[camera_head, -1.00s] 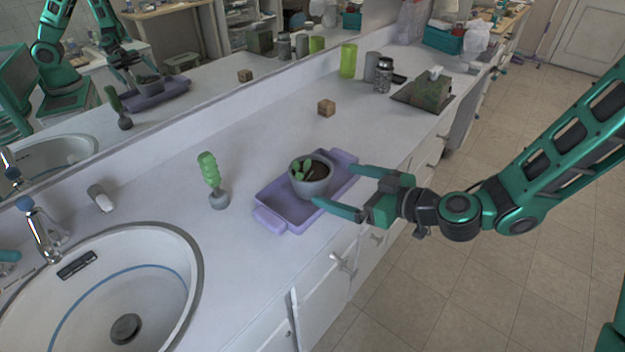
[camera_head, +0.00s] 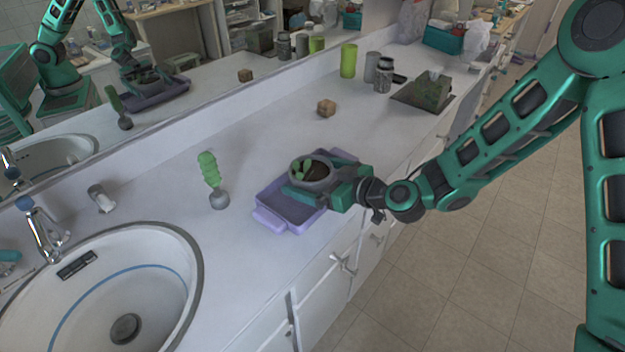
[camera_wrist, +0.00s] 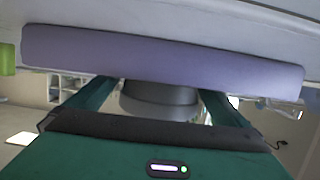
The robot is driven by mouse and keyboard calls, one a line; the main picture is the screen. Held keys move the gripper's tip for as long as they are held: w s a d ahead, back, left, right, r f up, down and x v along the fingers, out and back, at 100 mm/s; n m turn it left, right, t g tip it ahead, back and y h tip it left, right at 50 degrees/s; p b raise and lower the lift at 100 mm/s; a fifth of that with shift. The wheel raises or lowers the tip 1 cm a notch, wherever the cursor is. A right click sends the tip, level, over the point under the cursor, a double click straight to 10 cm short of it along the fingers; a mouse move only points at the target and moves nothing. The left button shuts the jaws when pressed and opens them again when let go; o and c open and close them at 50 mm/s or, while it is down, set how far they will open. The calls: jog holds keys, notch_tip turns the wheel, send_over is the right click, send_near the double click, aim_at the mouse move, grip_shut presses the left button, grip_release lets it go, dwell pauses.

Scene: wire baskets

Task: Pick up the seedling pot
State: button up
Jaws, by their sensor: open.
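The seedling pot (camera_head: 311,171) is a grey round pot with dark soil and small green leaves, standing in the purple tray (camera_head: 268,218) on the counter. My gripper (camera_head: 308,180) is open, with its fingers on either side of the pot. The near finger hides part of the pot's side. In the wrist view, the grey pot (camera_wrist: 158,101) shows between the two green fingers, and the purple tray (camera_wrist: 160,62) runs across above it. I cannot tell whether either finger touches the pot.
A green bulbous object on a grey base (camera_head: 211,180) stands left of the tray, beside the sink (camera_head: 110,285). A small wooden cube (camera_head: 326,108) lies behind the tray. A green cup (camera_head: 348,60), jars and a tissue box (camera_head: 430,90) stand farther back.

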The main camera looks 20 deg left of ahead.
jog(key=c, duration=2)
jog(key=shift+r, duration=0.1)
jog(key=shift+r, duration=0.1)
